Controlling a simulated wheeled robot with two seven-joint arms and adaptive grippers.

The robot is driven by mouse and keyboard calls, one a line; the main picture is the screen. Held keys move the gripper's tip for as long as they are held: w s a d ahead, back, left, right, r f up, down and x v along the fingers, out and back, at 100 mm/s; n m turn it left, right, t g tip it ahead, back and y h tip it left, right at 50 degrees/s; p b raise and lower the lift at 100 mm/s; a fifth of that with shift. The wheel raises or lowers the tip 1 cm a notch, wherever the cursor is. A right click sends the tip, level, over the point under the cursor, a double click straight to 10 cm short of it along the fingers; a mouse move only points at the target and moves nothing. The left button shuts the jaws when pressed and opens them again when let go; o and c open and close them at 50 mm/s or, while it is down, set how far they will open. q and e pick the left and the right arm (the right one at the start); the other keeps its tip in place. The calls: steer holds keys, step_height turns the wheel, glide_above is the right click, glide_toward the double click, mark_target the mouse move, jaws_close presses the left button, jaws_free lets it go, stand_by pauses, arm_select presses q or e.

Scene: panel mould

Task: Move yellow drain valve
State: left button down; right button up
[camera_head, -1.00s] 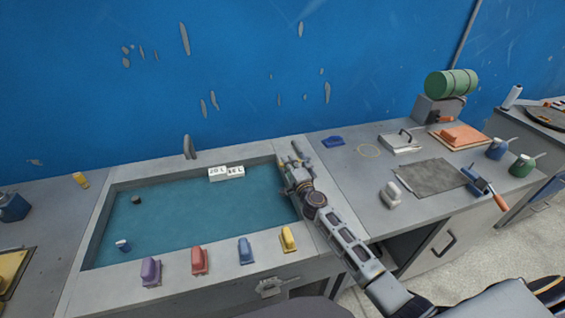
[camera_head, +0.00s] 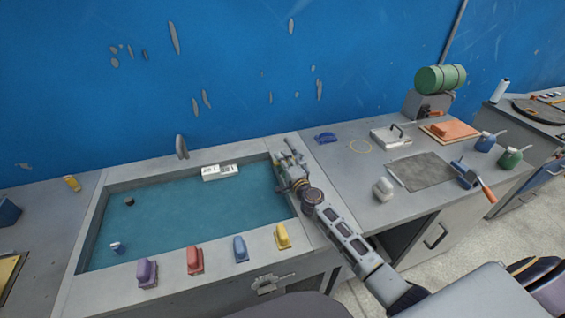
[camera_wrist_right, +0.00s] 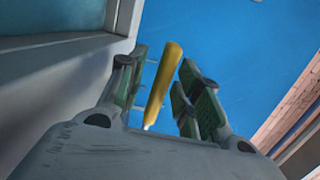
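A slim yellow handle, which I take to be the yellow drain valve (camera_wrist_right: 163,85), stands between the two fingers of my right gripper in the right wrist view. My right gripper (camera_head: 287,156) is at the back right corner of the basin in the head view. It also shows in the right wrist view (camera_wrist_right: 165,95) with its green-padded fingers apart. In the head view the gripper hides most of the handle. My left gripper is out of view.
The basin (camera_head: 98,215) holds blue-green water and a white labelled block (camera_head: 218,172). Purple (camera_head: 147,273), red (camera_head: 194,261), blue (camera_head: 240,249) and yellow (camera_head: 282,237) blocks line its front rim.

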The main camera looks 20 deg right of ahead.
steer(key=shift+s+d, duration=0.1)
steer(key=shift+s, duration=0.65)
steer(key=shift+s+d, duration=0.15)
steer(key=shift+s, duration=1.6)
steer(key=shift+s+d, duration=0.2)
steer(key=shift+s, duration=1.55)
steer(key=shift+s+d, duration=0.15)
steer(key=shift+s, duration=1.6)
